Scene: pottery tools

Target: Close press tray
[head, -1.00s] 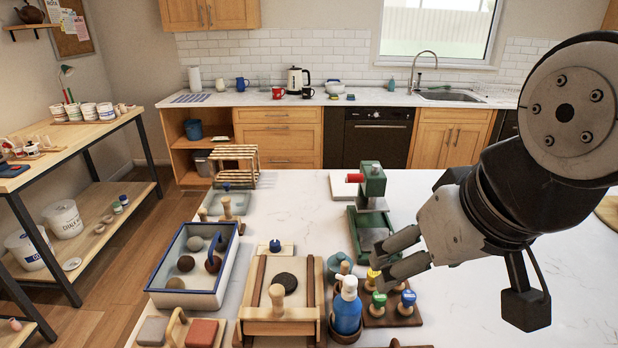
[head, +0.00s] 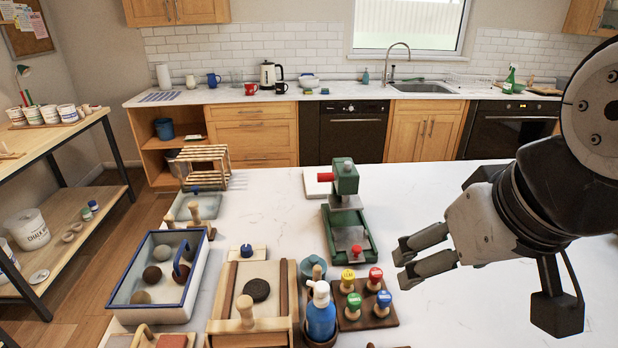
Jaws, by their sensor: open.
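The green press (head: 343,190) stands on the white table, with a red part at its upper left. Its green tray (head: 367,251) extends from the front of the base toward me. A small red knob (head: 356,251) sits at the tray's near end, and a grey plate (head: 350,238) lies behind it. My gripper (head: 402,267) is to the right of the tray's near end, with a gap between them. Its two fingers are apart, point left and hold nothing.
A wooden block with several coloured stamps (head: 352,322) stands just in front of the tray. A blue bottle (head: 320,318), a wooden board with a dark disc (head: 225,275) and a blue-rimmed tub (head: 190,312) stand to the left. The table right of the press is clear.

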